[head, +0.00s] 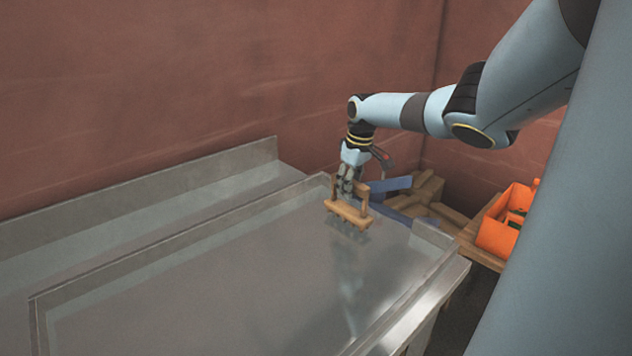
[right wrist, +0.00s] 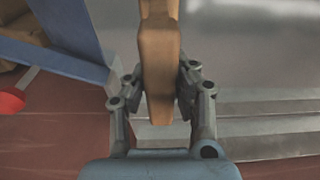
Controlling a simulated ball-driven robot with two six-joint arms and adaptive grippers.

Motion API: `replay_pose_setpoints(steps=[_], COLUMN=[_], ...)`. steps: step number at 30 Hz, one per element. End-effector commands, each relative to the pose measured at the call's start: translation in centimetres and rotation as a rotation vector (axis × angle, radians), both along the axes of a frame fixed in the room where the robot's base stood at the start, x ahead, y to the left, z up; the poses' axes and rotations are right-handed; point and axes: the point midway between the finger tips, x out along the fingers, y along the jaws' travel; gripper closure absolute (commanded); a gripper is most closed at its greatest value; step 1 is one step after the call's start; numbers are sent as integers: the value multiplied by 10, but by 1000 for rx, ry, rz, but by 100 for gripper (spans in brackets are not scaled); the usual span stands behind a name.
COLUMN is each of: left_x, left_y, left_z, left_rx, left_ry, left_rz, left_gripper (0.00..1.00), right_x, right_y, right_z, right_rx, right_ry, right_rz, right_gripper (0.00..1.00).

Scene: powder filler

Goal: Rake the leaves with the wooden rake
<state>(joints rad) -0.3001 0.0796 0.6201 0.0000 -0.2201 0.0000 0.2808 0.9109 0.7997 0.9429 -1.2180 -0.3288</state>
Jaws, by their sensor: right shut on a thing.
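The wooden rake (head: 348,213) is in the head view, above the far right part of the metal tray table. Its handle runs level, with a row of teeth under its bar that blur into the metal below. My right gripper (head: 347,185) is shut on the rake from above. In the right wrist view, the rake handle (right wrist: 159,65) runs between the two fingers of my right gripper (right wrist: 160,98). I cannot tell whether the teeth touch the metal. No leaves can be made out on the metal surface. My left gripper is not in view.
The metal table (head: 230,270) has a raised rim and a bare, shiny top. Blue pieces (head: 391,186) and wooden boards (head: 428,190) lie beyond its right end. An orange crate (head: 497,232) stands at the right. A red wall (head: 200,70) closes off the back.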

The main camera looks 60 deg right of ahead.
Motion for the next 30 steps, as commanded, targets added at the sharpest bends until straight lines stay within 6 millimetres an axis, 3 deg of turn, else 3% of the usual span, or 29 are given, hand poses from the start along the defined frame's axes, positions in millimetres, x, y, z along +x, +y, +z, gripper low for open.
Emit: replay_pose_setpoints(steps=[9, 12, 18, 30], left_x=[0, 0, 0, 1], left_y=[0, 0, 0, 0], left_z=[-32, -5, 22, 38], left_rx=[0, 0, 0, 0], left_ry=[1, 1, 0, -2], left_rz=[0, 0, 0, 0], left_gripper=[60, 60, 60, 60], right_x=[-21, -19, -19, -19], right_y=[-40, -37, -37, -37], right_z=[-2, 23, 49, 65], right_rx=[-1, 1, 0, 0], right_ry=[0, -1, -1, 0], right_rz=[-2, 0, -1, -1], right_gripper=[100, 100, 100, 100])
